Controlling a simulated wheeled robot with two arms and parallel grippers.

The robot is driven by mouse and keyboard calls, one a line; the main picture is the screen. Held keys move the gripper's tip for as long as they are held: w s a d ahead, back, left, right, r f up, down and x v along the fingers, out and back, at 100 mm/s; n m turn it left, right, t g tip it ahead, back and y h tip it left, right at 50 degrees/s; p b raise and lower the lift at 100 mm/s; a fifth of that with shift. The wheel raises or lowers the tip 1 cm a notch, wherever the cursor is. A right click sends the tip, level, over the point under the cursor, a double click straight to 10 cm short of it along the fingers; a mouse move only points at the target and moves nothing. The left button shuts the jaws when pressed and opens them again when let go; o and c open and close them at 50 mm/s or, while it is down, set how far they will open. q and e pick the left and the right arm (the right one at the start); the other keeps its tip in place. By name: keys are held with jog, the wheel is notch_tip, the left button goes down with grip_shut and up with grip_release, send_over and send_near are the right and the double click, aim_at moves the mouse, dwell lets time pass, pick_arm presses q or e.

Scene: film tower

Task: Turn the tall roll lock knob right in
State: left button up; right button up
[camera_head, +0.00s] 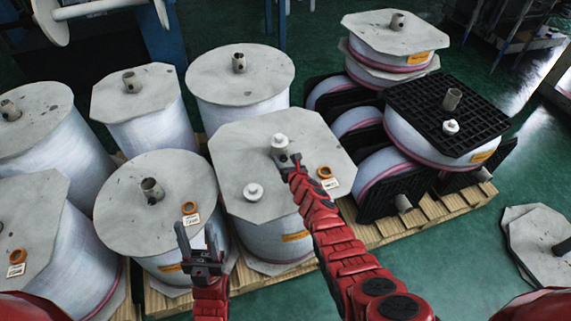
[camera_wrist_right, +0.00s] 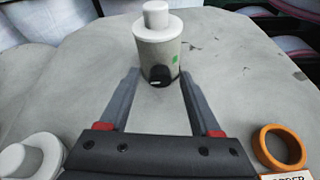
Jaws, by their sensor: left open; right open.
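The tall roll (camera_head: 275,235) stands at the middle front under a grey cover board (camera_head: 305,155). A grey core with a white stepped cap (camera_head: 280,141) rises from the board. In the right wrist view a black lock knob (camera_wrist_right: 159,75) with a pale mark sits low on the near side of the core (camera_wrist_right: 160,50), below a green patch. My right gripper (camera_head: 287,160) is open in front of the core; in the wrist view its fingertips (camera_wrist_right: 160,80) lie left and right of the knob. Contact cannot be told. My left gripper (camera_head: 197,232) is open and empty over the front left roll.
A second white cap (camera_head: 253,191) and an orange ring (camera_head: 325,172) with a label are on the same board. Other covered rolls (camera_head: 155,190) crowd the left and back. A black pallet (camera_head: 455,105) tops rolls at the right. Green floor (camera_head: 430,265) is open at front right.

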grip_shut()
dwell(0.5)
jog(key=shift+d+f+m+y, duration=0.15)
jog(key=shift+m+y, duration=0.25)
jog(key=shift+m, duration=0.3)
jog(key=shift+m+y, duration=0.4)
jog(key=shift+m, duration=0.1)
jog(key=shift+d+f+m+g+y+b, duration=0.15)
jog(key=shift+m+g+y+b, duration=0.35)
jog(key=shift+m+b, duration=0.4)
jog(key=shift+m+y, duration=0.3)
